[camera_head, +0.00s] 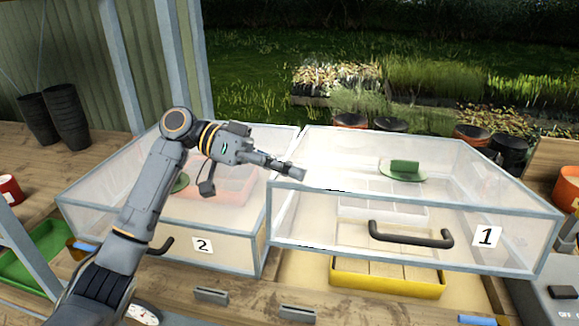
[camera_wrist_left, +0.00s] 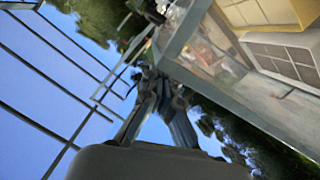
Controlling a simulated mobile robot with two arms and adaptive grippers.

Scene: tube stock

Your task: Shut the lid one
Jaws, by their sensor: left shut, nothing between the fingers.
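Lid one (camera_head: 350,150) is a clear cover with a grey frame, a "1" label (camera_head: 487,236) and a black bar handle (camera_head: 411,235) on its front panel. Its front looks raised: a yellow tray (camera_head: 388,277) shows below its lower edge. My left gripper (camera_head: 297,172) is shut and empty at the lid's left upper front corner, over the frame; I cannot tell if it touches. In the left wrist view, the shut fingers (camera_wrist_left: 160,108) show close to a grey frame edge. My right gripper is out of view.
A second clear lid marked "2" (camera_head: 203,245) stands directly left, partly behind my left arm. Small grey blocks (camera_head: 211,295) lie on the wooden bench front. Black pots (camera_head: 66,115) stand at left, a green tray (camera_head: 35,252) below them. An orange pot (camera_head: 567,187) is at right.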

